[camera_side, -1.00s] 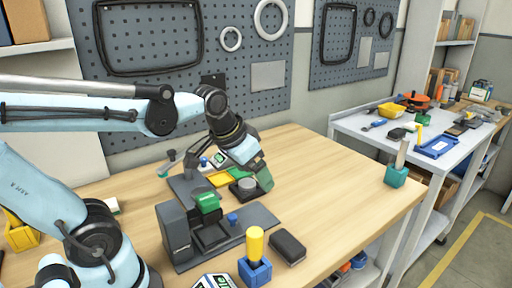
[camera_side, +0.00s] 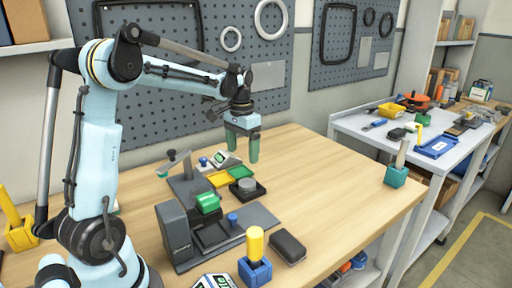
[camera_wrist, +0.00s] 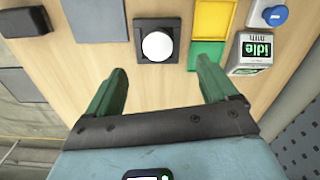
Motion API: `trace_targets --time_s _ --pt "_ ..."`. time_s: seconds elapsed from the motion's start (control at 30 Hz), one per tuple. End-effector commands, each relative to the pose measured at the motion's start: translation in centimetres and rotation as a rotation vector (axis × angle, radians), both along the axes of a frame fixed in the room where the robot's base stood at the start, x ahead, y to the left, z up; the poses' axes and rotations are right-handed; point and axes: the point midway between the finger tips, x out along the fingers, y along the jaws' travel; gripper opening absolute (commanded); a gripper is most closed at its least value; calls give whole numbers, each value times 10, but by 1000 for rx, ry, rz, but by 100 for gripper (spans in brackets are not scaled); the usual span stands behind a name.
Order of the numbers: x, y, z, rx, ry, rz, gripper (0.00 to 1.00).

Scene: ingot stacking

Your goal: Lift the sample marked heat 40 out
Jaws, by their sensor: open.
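A round grey disc (camera_side: 247,184) sits on a dark square holder (camera_side: 235,192) on the wooden bench. In the wrist view the disc (camera_wrist: 157,45) looks pale and lies in its dark square holder (camera_wrist: 140,25). I see no readable heat number on it, so I cannot tell whether it is the heat 40 sample. My gripper (camera_side: 242,152) hangs above the bench, behind and above the disc, pointing down. Its green fingers are apart with nothing between them; in the wrist view my gripper (camera_wrist: 161,75) shows them on either side below the disc.
A grey machine (camera_side: 175,232) with a green part (camera_side: 207,203), a yellow-handled tool (camera_side: 255,244) and a dark block (camera_side: 288,247) stand in front.

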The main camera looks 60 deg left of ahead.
Motion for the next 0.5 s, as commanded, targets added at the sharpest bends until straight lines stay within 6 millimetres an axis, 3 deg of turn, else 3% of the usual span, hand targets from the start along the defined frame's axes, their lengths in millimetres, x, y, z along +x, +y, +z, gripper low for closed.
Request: trace_targets --time_s 0.23,0.5 --pt "1 -1 -40 0 -2 0 86" --pt "2 -2 -57 1 -2 -1 86"
